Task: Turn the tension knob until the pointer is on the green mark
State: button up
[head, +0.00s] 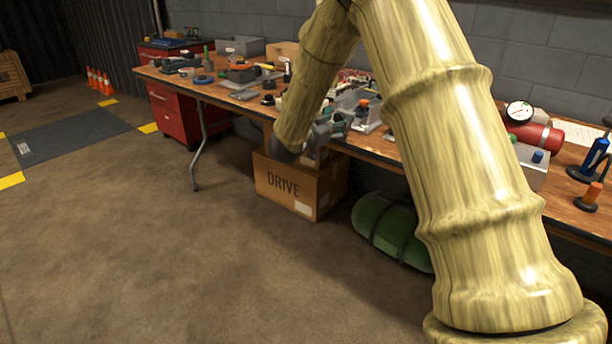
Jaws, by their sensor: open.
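My gripper (338,124) is at the front edge of the workbench (365,146), left of my large forearm. It is small and partly covered by my wrist; its jaws are open and I see nothing held in them. I cannot make out the tension knob, its pointer or the green mark for certain. A grey box (528,172) with a small green part and a blue part stands on the bench at the right, well apart from my gripper. A round white gauge (519,111) with a red pointer is behind it. My arm hides the middle of the bench.
Tools and small parts crowd the bench. A red cylinder (537,137), a blue bottle (595,156) and an orange-topped item (592,194) are at the right. Below are a DRIVE carton (290,186) and a green roll (385,229). The floor (150,250) at left is clear.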

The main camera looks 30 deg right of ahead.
jog(key=n+b, duration=0.2)
jog(key=n, duration=0.2)
jog(key=shift+a+f, duration=0.1)
jog(key=shift+f, duration=0.1)
jog(key=n+b, duration=0.3)
jog(key=n, duration=0.1)
jog(key=shift+w, duration=0.1)
jog(key=shift+a+r+n, duration=0.2)
jog(key=shift+a+n, duration=0.05)
jog(key=shift+n, duration=0.05)
jog(key=p+v, duration=0.4)
jog(key=v, duration=0.7)
notch_tip(320, 180, down, 12)
jog(key=s+a+n+t+y+p, duration=0.1)
jog(key=a+n+t+y+p, duration=0.1)
jog(key=n+t+y+p, duration=0.1)
jog(key=shift+s+n+y+p, duration=0.35)
jog(key=shift+y+p, duration=0.45)
jog(key=shift+p, duration=0.3)
jog(key=shift+w+f+b, duration=0.15)
jog(key=shift+b, duration=0.2)
